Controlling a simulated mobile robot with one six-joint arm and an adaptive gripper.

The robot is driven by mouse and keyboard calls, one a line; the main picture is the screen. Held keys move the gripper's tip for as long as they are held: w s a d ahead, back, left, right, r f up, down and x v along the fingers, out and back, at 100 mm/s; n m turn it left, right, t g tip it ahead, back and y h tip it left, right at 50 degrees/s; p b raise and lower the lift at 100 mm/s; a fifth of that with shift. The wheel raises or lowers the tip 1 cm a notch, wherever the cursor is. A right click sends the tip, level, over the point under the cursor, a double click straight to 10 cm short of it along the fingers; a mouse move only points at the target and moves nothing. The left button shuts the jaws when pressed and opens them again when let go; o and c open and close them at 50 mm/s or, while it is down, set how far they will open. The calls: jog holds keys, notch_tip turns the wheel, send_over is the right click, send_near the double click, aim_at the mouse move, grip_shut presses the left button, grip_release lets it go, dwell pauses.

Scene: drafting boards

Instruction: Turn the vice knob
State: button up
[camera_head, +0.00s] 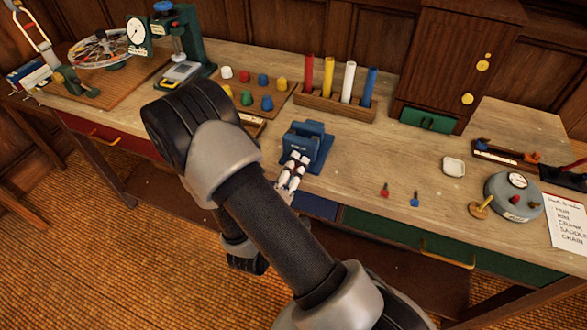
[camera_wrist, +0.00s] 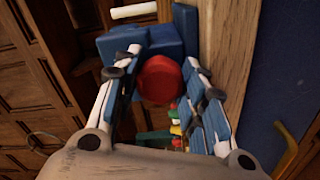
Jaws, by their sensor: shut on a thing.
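The blue vice (camera_head: 304,139) stands near the front edge of the wooden bench in the head view. It fills the upper middle of the wrist view (camera_wrist: 152,42). Its round red knob (camera_wrist: 160,79) faces my wrist camera, between my two fingers. My gripper (camera_head: 293,164) is at the front of the vice and hides the knob in the head view. In the wrist view my gripper (camera_wrist: 160,72) has a finger on each side of the knob and is shut on it.
A rack (camera_head: 333,103) with coloured tubes stands behind the vice, and a board (camera_head: 251,91) with coloured pegs lies behind it to the left. A white dish (camera_head: 454,166) and a grey round device (camera_head: 513,198) stand to the right.

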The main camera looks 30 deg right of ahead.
dwell(0.3)
jog(key=o, duration=1.1)
jog(key=shift+a, duration=0.1)
jog(key=v, duration=0.7)
jog(key=shift+s+a, duration=0.3)
jog(key=shift+r+m, duration=0.1)
jog(key=shift+m, duration=0.2)
